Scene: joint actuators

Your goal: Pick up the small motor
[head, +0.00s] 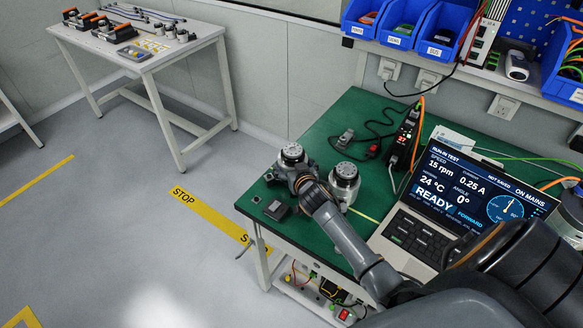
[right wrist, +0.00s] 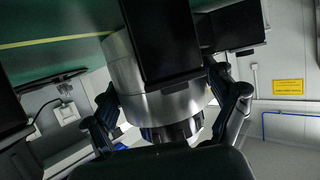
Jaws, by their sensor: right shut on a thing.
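Two silver cylindrical motors with dark, ringed tops are at the left part of the green table top (head: 325,130) in the head view. The smaller motor (head: 291,152) is farther back and to the left; the larger one (head: 345,176) stands just right of my gripper. My right gripper (head: 284,172) reaches in from the lower right and is shut on the smaller motor. Its fingers partly hide the motor's lower part, so I cannot tell whether it touches the table. In the right wrist view a silver cylinder (right wrist: 168,104) sits between the two fingers. My left gripper is not in view.
An open laptop (head: 455,195) stands right of the motors. A power unit (head: 403,138) with cables is behind. A small dark block (head: 276,210) lies near the front left corner. Blue bins (head: 408,20) sit on a shelf above. A second table (head: 140,50) is far left.

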